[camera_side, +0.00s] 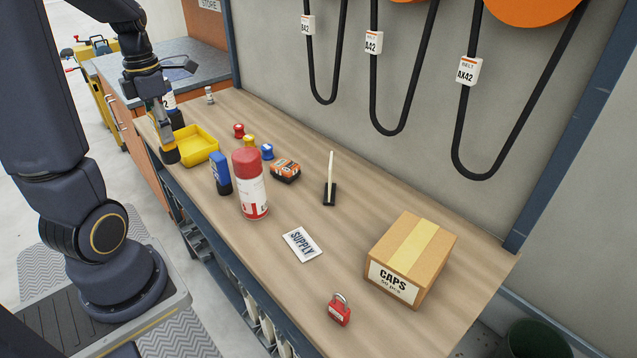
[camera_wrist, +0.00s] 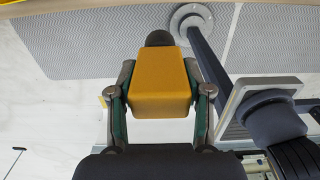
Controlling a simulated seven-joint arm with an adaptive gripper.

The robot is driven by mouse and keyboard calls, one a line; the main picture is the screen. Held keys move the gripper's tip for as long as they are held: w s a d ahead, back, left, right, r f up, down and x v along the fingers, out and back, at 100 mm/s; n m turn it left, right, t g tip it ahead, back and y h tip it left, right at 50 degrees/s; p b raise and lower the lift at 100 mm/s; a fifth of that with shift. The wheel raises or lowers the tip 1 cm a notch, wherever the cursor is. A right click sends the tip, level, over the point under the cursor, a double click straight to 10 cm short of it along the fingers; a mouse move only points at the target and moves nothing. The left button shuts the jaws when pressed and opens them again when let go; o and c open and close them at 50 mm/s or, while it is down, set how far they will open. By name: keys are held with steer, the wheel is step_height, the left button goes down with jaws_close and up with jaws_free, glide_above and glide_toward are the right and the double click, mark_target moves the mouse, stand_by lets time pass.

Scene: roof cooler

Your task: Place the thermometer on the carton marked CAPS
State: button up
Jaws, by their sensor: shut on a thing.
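My gripper (camera_side: 163,118) is at the far left end of the bench. It is shut on a yellow block-shaped thing with a dark rounded end, which seems to be the thermometer (camera_wrist: 161,88); in the side view its dark lower end (camera_side: 170,155) points down by the bench's front edge. I cannot tell whether it touches the bench. In the wrist view, my gripper's two fingers (camera_wrist: 161,100) flank the yellow body. The carton marked CAPS (camera_side: 411,258) stands at the right end of the bench, closed and taped, with its top clear and far from my gripper.
A yellow bin (camera_side: 196,144) is right beside my gripper. Between it and the carton stand a blue container (camera_side: 221,174), a red-capped spray can (camera_side: 251,190), an orange-black box (camera_side: 286,171) and a black-based upright (camera_side: 330,190). A SUPPLY card (camera_side: 301,244) and red padlock (camera_side: 339,311) lie nearer the carton.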

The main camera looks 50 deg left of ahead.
steer(key=r, duration=1.1)
steer(key=shift+w+d+r, duration=0.2)
steer(key=shift+w, duration=0.1)
steer(key=w+d+m, duration=0.8)
steer(key=w+d, duration=0.5)
steer(key=d, duration=0.1)
steer(key=d+m, duration=1)
steer(key=d, duration=1.9)
steer(key=shift+w+d+f, duration=0.75)
steer(key=shift+w+f, duration=1.45)
steer(key=shift+f, duration=0.85)
steer(key=shift+w+d+f, duration=0.75)
steer(key=shift+w+f, duration=1.45)
steer(key=shift+f, duration=0.8)
steer(key=shift+w+d+f, duration=0.75)
steer(key=shift+w+f, duration=1.45)
steer(key=shift+f, duration=0.85)
